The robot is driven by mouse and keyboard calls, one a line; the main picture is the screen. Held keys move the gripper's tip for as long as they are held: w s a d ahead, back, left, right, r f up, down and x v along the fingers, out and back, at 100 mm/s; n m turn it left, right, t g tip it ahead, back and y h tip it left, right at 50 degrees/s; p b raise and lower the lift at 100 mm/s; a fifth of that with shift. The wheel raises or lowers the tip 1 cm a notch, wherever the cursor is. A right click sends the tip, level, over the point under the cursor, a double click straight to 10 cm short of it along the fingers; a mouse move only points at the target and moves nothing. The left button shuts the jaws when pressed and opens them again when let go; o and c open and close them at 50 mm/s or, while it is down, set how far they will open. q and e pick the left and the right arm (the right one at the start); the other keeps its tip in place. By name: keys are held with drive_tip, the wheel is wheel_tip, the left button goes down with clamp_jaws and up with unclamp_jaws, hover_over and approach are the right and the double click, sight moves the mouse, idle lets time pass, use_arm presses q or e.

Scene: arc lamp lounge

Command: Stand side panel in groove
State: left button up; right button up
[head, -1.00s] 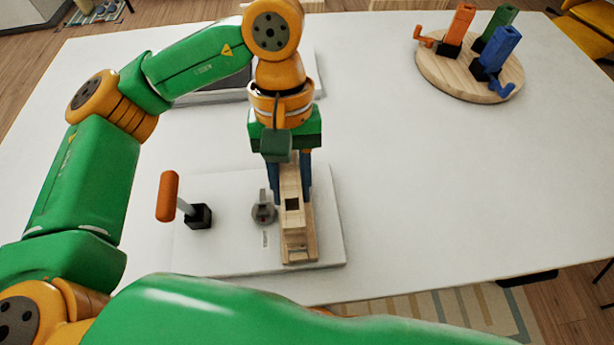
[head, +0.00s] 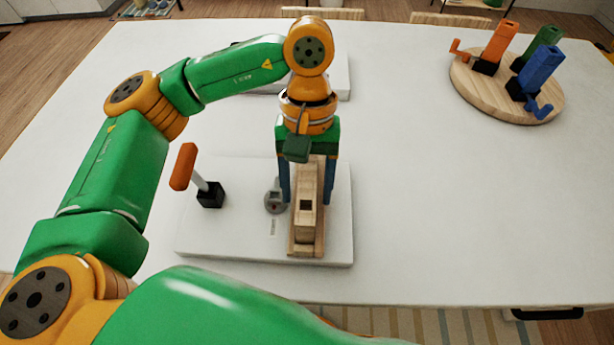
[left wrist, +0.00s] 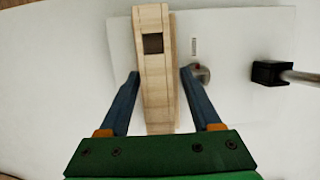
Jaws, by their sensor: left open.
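A pale wooden side panel (head: 306,225) with a dark square opening stands on a narrow wooden base (head: 319,243) on the white board. It appears upright, but its lower edge and the groove are hidden, so I cannot tell how deep it sits. The panel also shows in the left wrist view (left wrist: 153,75). My left gripper (head: 307,200) is open, with one blue finger on each side of the panel and a visible gap at each side. In the left wrist view, the fingers (left wrist: 159,74) flank the panel without gripping it. My right gripper is not in view.
A white board (head: 235,240) carries a grey round fitting (head: 275,202) and an orange-handled lever (head: 183,167) left of the panel. A round wooden stand (head: 480,85) with orange, green and blue clamp-like pieces is at the far right. The table between is clear.

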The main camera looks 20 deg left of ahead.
sight(307, 173)
use_arm(q)
drive_tip(key=v, duration=0.3)
drive_tip(key=shift+w+b, duration=0.15)
drive_tip(key=shift+b, duration=0.15)
drive_tip(key=p+v, duration=0.2)
drive_tip(key=v, duration=0.6)
drive_tip(key=shift+r+p, duration=0.35)
drive_tip(key=shift+r, duration=0.05)
drive_tip(key=shift+a, duration=0.1)
drive_tip(key=shift+w, duration=0.1)
